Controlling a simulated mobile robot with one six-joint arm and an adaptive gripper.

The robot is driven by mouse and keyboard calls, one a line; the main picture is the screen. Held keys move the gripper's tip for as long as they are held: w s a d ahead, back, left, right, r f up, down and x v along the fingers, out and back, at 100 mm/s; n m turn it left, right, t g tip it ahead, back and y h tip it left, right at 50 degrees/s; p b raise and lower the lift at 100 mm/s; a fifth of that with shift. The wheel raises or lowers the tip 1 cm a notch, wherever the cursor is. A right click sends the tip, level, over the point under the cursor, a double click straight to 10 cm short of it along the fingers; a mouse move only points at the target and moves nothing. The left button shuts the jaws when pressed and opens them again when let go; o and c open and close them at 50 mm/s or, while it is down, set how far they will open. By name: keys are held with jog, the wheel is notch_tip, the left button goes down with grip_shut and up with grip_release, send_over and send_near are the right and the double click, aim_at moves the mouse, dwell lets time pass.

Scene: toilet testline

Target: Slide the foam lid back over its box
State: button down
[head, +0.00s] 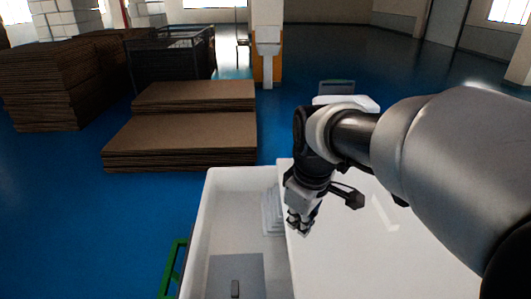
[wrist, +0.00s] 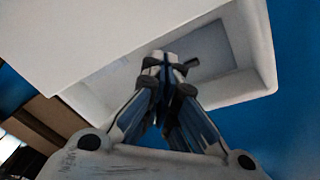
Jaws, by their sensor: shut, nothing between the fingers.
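The white foam box (head: 236,172) stands open on its left side in the head view; its inside also shows in the wrist view (wrist: 115,66). The flat white lid (head: 345,262) lies over the right part, its left edge running across the opening. In the wrist view the lid (wrist: 70,35) fills the upper left. My gripper (head: 299,226) is shut and empty, fingers pointing down by the lid's left edge. In the wrist view the fingertips (wrist: 166,58) show against the box opening. I cannot tell whether they touch the lid.
A green frame (head: 172,268) stands left of the box. Cardboard stacks (head: 185,135) lie behind on the blue floor (head: 60,220), which is clear at left.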

aim_at(394, 220)
jog(key=w+a+f+n+g+p, duration=0.1)
jog(key=w+a+f+n+p, duration=0.3)
jog(key=w, duration=0.3)
jog(key=w+a+f+n+g+p, duration=0.1)
jog(key=w+a+f+n+p, duration=0.3)
jog(key=w, duration=0.4)
jog(key=d+f+p, duration=0.1)
jog(key=d+f, duration=0.3)
jog(key=f, duration=0.5)
jog(key=shift+s+d+f+n, duration=0.3)
jog(key=shift+d+f+n, duration=0.05)
jog(key=shift+n, duration=0.05)
jog(key=d+b, duration=0.3)
jog(key=d, duration=3.4)
jog(key=shift+s, duration=0.15)
jog(key=shift+a+b, duration=0.15)
jog(key=shift+b, duration=0.15)
